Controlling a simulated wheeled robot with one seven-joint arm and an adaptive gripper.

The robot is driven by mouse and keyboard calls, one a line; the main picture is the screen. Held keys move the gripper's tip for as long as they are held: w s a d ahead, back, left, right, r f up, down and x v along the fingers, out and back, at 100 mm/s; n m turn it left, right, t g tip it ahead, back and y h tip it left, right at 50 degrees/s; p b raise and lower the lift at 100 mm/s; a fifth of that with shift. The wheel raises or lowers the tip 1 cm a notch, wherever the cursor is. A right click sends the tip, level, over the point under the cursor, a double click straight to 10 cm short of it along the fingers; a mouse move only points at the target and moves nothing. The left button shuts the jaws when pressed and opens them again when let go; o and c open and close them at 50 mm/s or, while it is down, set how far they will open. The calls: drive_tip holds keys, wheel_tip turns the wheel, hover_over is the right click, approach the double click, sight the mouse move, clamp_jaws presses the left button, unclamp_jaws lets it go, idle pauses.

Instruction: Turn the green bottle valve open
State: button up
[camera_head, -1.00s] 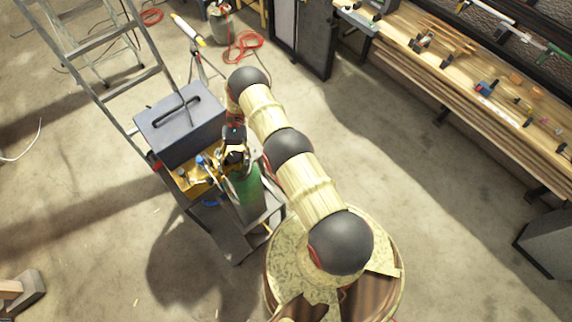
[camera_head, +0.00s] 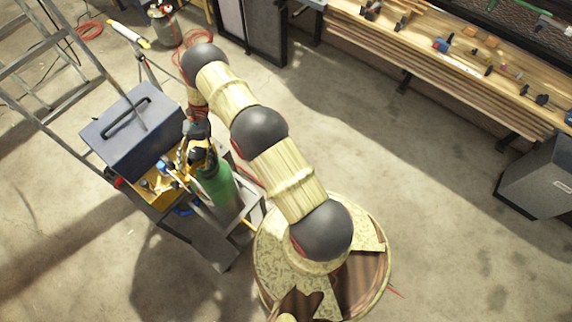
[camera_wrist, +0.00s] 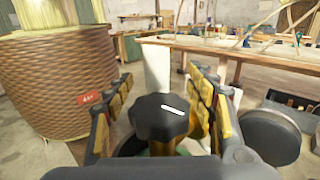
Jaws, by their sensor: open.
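The green bottle (camera_head: 216,186) stands upright on the cart beside the yellow tray, its top partly hidden by my gripper. Its valve knob (camera_wrist: 160,117) is black and lobed with a small white mark, and shows in the middle of the wrist view. My gripper (camera_head: 190,160) is at the top of the bottle in the head view. In the wrist view its yellow-padded fingers (camera_wrist: 162,110) are open, one on each side of the knob. I cannot tell whether either pad touches it. A little of the green bottle shows below the knob.
A metal ladder (camera_head: 70,75) stands at the left. A long workbench (camera_head: 420,55) runs along the upper right, with clear floor before it.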

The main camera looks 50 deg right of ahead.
drive_tip(key=shift+w+a+f+m+t+y+b, duration=0.15)
drive_tip(key=shift+m+t+y+b, duration=0.65)
drive_tip(key=shift+b, duration=2.25)
drive_tip(key=shift+w+a+f+m+t+y+b, duration=0.2)
drive_tip(key=shift+m+t+y+b, duration=0.6)
drive_tip(key=shift+b, duration=2.25)
drive_tip(key=t+b, duration=0.1)
drive_tip(key=b, duration=0.1)
drive_tip(key=t+b, duration=0.1)
drive_tip(key=b, duration=0.1)
drive_tip(key=shift+w+r+m, duration=0.1)
drive_tip(key=shift+w+m, duration=0.2)
drive_tip(key=shift+m, duration=0.1)
